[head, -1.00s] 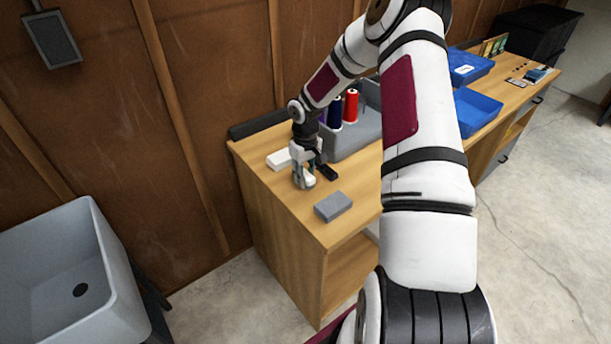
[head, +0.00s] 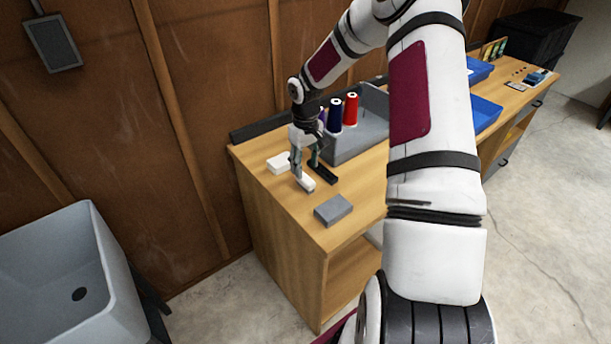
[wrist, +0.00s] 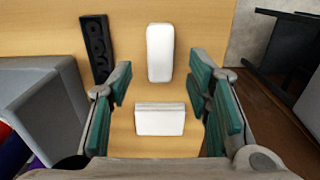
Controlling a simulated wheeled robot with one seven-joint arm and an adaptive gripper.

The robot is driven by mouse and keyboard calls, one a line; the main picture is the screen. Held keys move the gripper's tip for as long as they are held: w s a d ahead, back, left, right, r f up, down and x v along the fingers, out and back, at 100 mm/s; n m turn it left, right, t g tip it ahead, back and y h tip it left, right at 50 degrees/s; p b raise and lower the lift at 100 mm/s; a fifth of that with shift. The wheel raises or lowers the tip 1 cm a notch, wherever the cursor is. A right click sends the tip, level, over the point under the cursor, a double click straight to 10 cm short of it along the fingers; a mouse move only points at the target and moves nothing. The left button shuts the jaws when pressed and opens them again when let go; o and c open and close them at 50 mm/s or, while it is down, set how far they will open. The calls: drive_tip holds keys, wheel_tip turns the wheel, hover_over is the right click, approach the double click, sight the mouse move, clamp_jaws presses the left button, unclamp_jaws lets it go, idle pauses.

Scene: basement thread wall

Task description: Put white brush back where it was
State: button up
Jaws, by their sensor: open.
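Two white pieces lie on the wooden bench top. The rounded oblong one, which looks like the white brush (head: 306,182), lies nearer the bench's front; it also shows in the wrist view (wrist: 160,53). No bristles are visible. A squarer white block (head: 278,162) lies nearer the wall and shows lower in the wrist view (wrist: 160,119). My gripper (head: 305,172) is open and empty above the bench, and in the wrist view its teal-padded fingers (wrist: 161,72) stand apart, either side of the white pieces. Neither finger visibly touches the brush.
A black slotted piece (head: 323,173) lies just right of the brush. A grey block (head: 333,209) is near the front edge. A grey bin (head: 362,140) with thread spools (head: 350,109) stands to the right. A grey sink (head: 60,265) stands left of the bench (head: 275,225).

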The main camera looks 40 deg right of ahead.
wheel_tip(320, 180, up, 6)
wheel_tip(320, 180, up, 9)
drive_tip(key=h, duration=0.2)
hover_over(305, 178)
drive_tip(key=s+a, duration=0.3)
drive_tip(key=a, duration=0.2)
drive_tip(key=s+a+r+t, duration=0.1)
drive_tip(key=s+a+r, duration=0.65)
drive_tip(key=r, duration=0.25)
drive_tip(key=s+a+r+t+y, duration=0.1)
drive_tip(key=s+a, duration=0.3)
drive_tip(key=s, duration=0.5)
drive_tip(key=s+a+r+t+y, duration=0.1)
drive_tip(key=s+a+r+t, duration=0.1)
drive_tip(key=s+a, duration=0.3)
drive_tip(key=shift+s+r+t, duration=0.4)
drive_tip(key=shift+s+r, duration=0.25)
drive_tip(key=shift+s, duration=1.65)
